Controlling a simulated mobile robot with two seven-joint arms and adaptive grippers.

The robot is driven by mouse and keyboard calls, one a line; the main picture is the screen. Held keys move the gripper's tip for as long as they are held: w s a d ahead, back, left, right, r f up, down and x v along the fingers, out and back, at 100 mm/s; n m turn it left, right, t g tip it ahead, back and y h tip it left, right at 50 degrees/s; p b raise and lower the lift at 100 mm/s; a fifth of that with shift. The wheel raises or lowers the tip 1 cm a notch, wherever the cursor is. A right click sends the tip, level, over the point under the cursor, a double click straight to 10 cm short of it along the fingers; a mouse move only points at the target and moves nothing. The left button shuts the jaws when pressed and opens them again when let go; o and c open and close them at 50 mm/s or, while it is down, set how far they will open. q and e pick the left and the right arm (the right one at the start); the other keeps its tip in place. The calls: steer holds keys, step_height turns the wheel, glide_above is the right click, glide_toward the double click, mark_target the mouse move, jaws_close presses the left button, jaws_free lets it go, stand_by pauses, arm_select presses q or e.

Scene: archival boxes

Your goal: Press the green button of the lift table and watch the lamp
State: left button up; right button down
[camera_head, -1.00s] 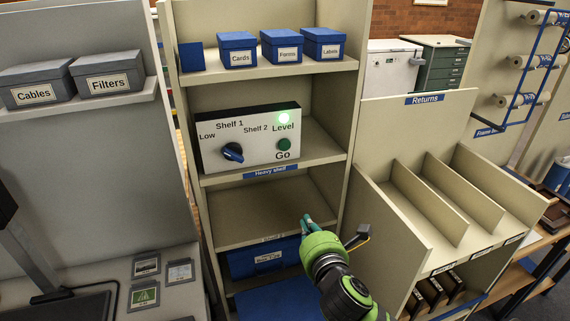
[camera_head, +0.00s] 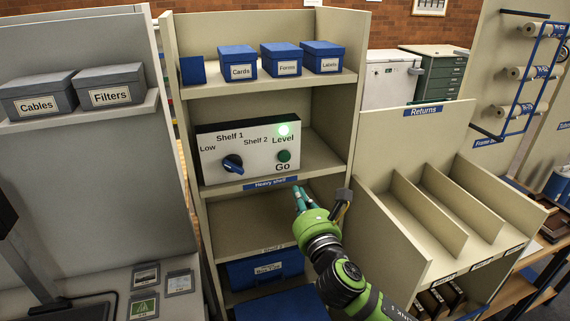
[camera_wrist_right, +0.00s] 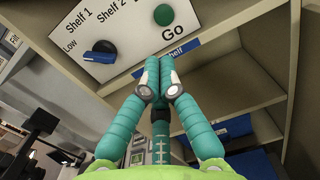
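The white control panel (camera_head: 213,150) stands on the shelf above the heavy shelf label. Its green Go button (camera_head: 284,156) is at the lower right; it also shows in the right wrist view (camera_wrist_right: 163,15). A blue knob (camera_head: 232,164) is at the panel's left. My right gripper (camera_head: 299,190) is below and in front of the button, apart from it. In the right wrist view its teal fingers (camera_wrist_right: 159,62) are together, with nothing between them. My left gripper is not in view.
The heavy shelf edge (camera_head: 220,188) runs just below the panel. Blue boxes (camera_head: 282,60) stand on the shelf above. The Returns rack (camera_head: 400,215) is close to the right of my right arm. The bay below the panel is open.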

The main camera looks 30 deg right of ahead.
mark_target(282, 159)
steer(key=p+x, duration=0.2)
steer(key=x, duration=0.9)
steer(key=shift+p, duration=0.4)
steer(key=shift+w+d, duration=0.15)
steer(key=shift+w, duration=0.3)
